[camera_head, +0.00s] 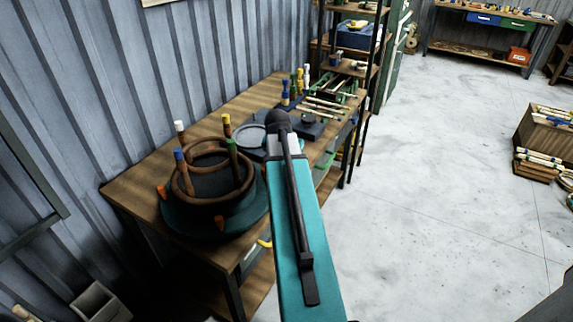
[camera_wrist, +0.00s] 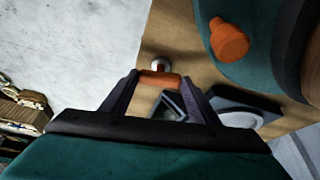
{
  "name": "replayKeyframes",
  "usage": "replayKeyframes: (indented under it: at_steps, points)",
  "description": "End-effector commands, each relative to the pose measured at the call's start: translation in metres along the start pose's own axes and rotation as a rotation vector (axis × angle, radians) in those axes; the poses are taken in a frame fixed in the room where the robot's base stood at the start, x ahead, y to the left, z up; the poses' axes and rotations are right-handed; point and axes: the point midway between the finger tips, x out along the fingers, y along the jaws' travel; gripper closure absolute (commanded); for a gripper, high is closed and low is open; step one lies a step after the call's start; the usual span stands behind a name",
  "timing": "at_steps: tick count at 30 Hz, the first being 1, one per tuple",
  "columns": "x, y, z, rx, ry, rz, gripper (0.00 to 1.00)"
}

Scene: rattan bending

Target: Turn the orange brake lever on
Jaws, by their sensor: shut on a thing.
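In the wrist view my gripper (camera_wrist: 159,84) has its two dark fingers closed on the ends of a short orange handle, which I take to be the orange brake lever (camera_wrist: 160,79). A round metal knob sits right beside the handle. The lever lies over the wooden table edge beside the teal turntable (camera_wrist: 262,75). In the head view my arm hides the gripper and the lever. The teal turntable (camera_head: 178,222) carries a dark round form with a brown rattan ring (camera_head: 182,184). Whether the lever is on or off cannot be told.
A separate orange knob (camera_wrist: 229,41) sticks out at the turntable's rim, close to my gripper. Several coloured pegs stand around the ring. Bottles (camera_head: 285,94) and rods (camera_head: 325,104) are farther back on the wooden workbench (camera_head: 130,190).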

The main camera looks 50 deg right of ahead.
Motion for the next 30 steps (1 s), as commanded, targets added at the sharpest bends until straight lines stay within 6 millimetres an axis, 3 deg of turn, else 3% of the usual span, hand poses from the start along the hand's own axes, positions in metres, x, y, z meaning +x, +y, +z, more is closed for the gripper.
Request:
replayKeyframes:
  at_steps: [12,28,29,30]
  points:
    - [0.0004,0.0008,-0.0014,0.178,0.002,0.080,0.68]
    - [0.0003,0.0014,-0.0012,0.202,0.002,0.091,0.68]
    - [0.0003,0.0014,-0.0012,0.202,0.002,0.091,0.40]
    - [0.0003,0.0012,-0.0012,0.202,0.002,0.091,0.34]
